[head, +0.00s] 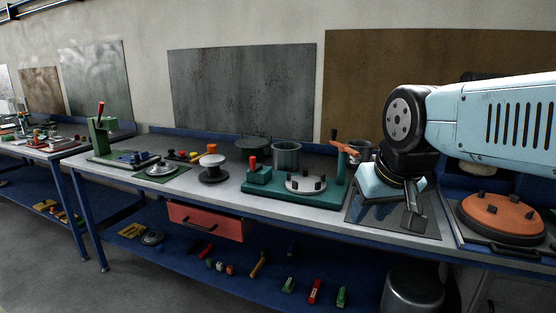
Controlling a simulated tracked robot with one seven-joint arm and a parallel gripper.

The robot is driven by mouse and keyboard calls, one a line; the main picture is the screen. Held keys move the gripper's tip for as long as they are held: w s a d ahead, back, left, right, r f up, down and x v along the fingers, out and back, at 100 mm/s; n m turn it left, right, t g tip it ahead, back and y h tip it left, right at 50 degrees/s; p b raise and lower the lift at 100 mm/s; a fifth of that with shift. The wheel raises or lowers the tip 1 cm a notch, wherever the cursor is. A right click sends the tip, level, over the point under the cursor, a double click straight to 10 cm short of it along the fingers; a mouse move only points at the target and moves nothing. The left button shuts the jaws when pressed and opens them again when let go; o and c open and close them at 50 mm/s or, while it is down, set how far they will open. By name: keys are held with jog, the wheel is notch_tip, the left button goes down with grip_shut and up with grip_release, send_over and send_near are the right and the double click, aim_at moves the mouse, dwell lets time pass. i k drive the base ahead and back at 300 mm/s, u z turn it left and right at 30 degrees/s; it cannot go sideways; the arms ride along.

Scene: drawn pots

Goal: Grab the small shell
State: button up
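No object is plainly marked as the small shell. A small grey metal cup (359,147) stands at the back of the bench, partly hidden by an orange-topped lever and my wrist. A larger grey open cylinder (286,155) and a wide dark green pan (252,148) stand to its left. I cannot tell which of these is the shell. My gripper (410,216) hangs at the right over a grey plate, in front of and to the right of the small cup. It is seen at an angle, so its opening and anything between its fingers are unclear.
The bench (219,191) runs across the view. A green fixture (268,189) with a round plate and lever stands left of my gripper. An orange disc (500,213) lies at right. A red drawer (205,221) hangs below; tools lie on the blue shelf (185,262).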

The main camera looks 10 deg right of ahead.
aim_at(286, 154)
jog(key=u, duration=0.15)
jog(key=i, duration=1.25)
jog(key=u, duration=0.3)
jog(key=i, duration=0.7)
jog(key=u, duration=0.15)
